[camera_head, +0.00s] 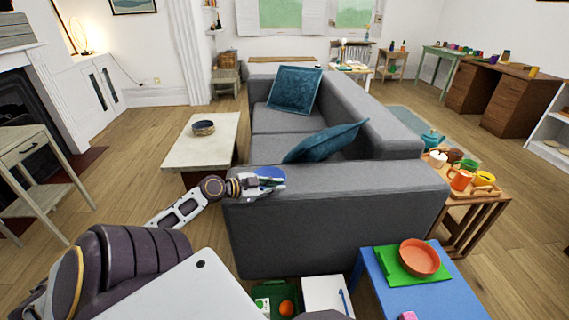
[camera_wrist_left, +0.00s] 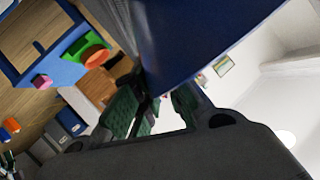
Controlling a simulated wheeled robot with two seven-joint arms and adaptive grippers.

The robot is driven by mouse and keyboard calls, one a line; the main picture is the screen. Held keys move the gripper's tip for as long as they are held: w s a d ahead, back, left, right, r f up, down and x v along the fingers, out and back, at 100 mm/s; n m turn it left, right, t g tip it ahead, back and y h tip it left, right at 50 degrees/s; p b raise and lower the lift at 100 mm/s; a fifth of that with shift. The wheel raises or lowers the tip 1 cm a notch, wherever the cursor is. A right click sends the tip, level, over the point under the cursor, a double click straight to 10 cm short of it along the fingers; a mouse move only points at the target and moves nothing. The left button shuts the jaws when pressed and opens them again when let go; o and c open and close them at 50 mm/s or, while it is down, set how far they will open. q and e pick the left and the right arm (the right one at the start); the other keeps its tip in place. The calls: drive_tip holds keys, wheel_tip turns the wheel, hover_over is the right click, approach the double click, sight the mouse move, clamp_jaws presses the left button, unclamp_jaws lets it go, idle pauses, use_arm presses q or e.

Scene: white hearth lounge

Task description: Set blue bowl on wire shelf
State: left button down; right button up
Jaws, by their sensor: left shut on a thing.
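The blue bowl (camera_head: 270,173) is held out in front of the grey sofa's near end in the head view. It fills the upper middle of the left wrist view (camera_wrist_left: 200,35), tilted and close to the camera. My left gripper (camera_head: 258,183) is shut on the bowl; its green-padded fingers (camera_wrist_left: 155,112) show below the bowl in the wrist view. The bowl's contact with the fingers is partly hidden. I cannot make out a wire shelf in either view. My right gripper is not in view.
The grey sofa (camera_head: 335,205) stands right by the left gripper. A low table (camera_head: 180,152) with a dark bowl (camera_head: 203,128) is left of the sofa. A blue table (camera_head: 440,301) with an orange bowl (camera_head: 419,258) is at lower right. Wooden floor (camera_head: 110,180) is clear at left.

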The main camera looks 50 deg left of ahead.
use_arm(q)
drive_tip(key=s+a, duration=0.3)
drive_tip(key=s, duration=0.9)
drive_tip(key=s+a, duration=0.3)
drive_tip(key=s, duration=1)
drive_tip(key=shift+s+a, duration=0.2)
drive_tip(key=shift+s, duration=0.1)
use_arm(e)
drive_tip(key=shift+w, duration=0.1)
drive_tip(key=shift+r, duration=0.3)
use_arm(q)
drive_tip(key=shift+w, duration=0.1)
